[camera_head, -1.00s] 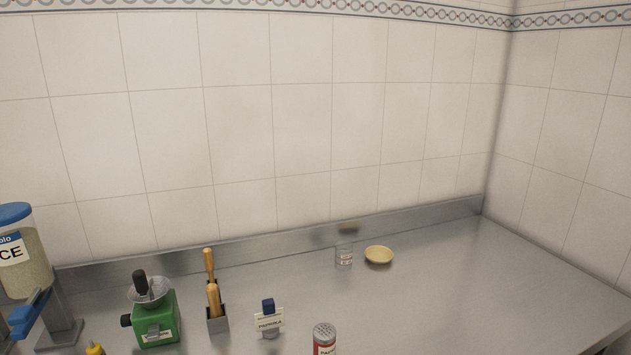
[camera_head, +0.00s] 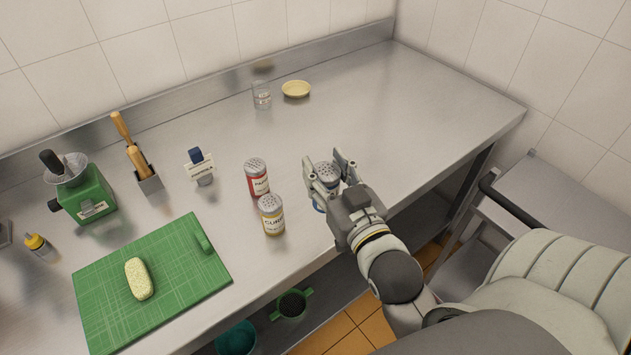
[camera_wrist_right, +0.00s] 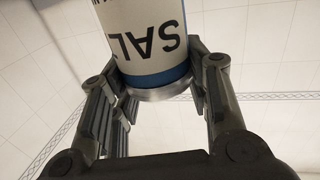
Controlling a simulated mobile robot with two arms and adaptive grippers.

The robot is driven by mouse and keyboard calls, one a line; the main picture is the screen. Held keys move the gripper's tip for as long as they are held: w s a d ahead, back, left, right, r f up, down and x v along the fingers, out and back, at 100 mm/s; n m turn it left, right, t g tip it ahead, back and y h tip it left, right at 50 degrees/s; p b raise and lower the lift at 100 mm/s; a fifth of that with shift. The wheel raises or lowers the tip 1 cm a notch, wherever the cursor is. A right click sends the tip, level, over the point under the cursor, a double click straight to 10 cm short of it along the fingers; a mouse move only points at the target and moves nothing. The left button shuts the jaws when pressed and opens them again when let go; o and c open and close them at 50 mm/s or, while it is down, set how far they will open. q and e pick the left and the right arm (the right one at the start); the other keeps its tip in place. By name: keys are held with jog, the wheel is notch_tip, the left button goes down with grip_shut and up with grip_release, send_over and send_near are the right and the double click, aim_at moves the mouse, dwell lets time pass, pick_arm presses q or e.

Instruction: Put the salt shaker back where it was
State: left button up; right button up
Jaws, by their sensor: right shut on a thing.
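The salt shaker (camera_head: 327,173) has a grey perforated top and sits between the fingers of my right gripper (camera_head: 329,168). In the right wrist view the salt shaker (camera_wrist_right: 148,38) shows a white label reading SALT, upside down, with a blue band and metal rim. The right gripper (camera_wrist_right: 155,85) is shut on it. It is over the counter's front part, right of the red paprika shaker (camera_head: 257,178) and the yellow-labelled curry shaker (camera_head: 271,215). I cannot tell whether its base touches the counter. My left gripper is not in view.
A green cutting board (camera_head: 180,270) with a pale oval item (camera_head: 139,279) lies at the left. The steel counter (camera_head: 420,105) is clear at the right.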

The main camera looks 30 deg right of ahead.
jog(key=w+d+f+b, duration=0.2)
jog(key=w+b, duration=0.1)
jog(key=shift+w+f, duration=0.2)
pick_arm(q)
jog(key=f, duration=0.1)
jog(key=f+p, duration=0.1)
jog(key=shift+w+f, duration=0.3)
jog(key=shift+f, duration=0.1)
pick_arm(e)
jog(key=w+d+f, duration=0.1)
jog(key=w+f, duration=0.1)
jog(key=f, duration=0.1)
jog(key=w+d+f, duration=0.1)
jog(key=w+f, duration=0.1)
jog(key=f, duration=0.1)
jog(key=w+d+f, duration=0.2)
jog(key=f, duration=0.1)
jog(key=shift+w+f, duration=0.3)
jog(key=shift+f, duration=0.05)
jog(key=shift+f, duration=0.1)
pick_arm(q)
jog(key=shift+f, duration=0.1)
pick_arm(e)
jog(key=o, duration=1.1)
